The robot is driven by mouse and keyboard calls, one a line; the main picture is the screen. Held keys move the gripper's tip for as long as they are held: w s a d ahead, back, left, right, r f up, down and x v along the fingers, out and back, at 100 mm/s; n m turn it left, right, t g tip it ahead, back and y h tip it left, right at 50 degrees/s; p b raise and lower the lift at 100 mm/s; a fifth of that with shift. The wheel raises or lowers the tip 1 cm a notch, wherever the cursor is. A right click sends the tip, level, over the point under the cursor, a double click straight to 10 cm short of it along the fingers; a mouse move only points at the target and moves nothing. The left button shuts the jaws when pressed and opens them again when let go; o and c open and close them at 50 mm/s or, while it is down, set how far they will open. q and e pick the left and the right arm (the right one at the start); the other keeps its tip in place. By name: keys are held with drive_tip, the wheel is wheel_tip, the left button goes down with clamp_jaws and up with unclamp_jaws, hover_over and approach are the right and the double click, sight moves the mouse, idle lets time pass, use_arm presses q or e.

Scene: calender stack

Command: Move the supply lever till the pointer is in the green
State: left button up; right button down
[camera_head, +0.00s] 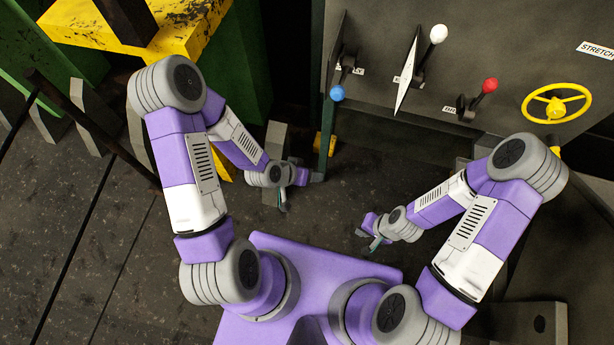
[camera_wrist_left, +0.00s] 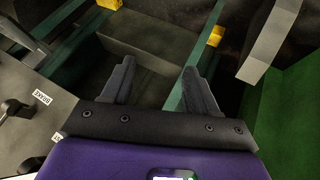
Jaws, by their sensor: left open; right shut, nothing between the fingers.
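Three levers stand on the dark panel in the head view: one with a blue knob (camera_head: 337,93), one with a white knob (camera_head: 438,34) and one with a red knob (camera_head: 490,85). Their small labels are partly hidden or too small to read, so I cannot tell which is the supply lever. A thin white plate (camera_head: 407,78) beside the white-knobbed lever is seen nearly edge-on; no pointer or green zone shows. My left gripper (camera_head: 300,191) is open and empty below the blue knob, apart from it; its fingers show in the left wrist view (camera_wrist_left: 158,72). My right gripper (camera_head: 370,241) is shut and empty, below the panel.
A yellow handwheel (camera_head: 557,103) and a STRETCH label (camera_head: 597,50) are at the panel's right. A BRAKE label (camera_wrist_left: 41,98) shows in the left wrist view. A yellow and black frame (camera_head: 180,28) with green posts stands at upper left.

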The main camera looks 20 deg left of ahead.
use_arm(q)
drive_tip(key=shift+s+d+f+n+g, duration=0.1)
drive_tip(key=shift+s+f+n+g, duration=0.2)
drive_tip(key=shift+s+f, duration=0.3)
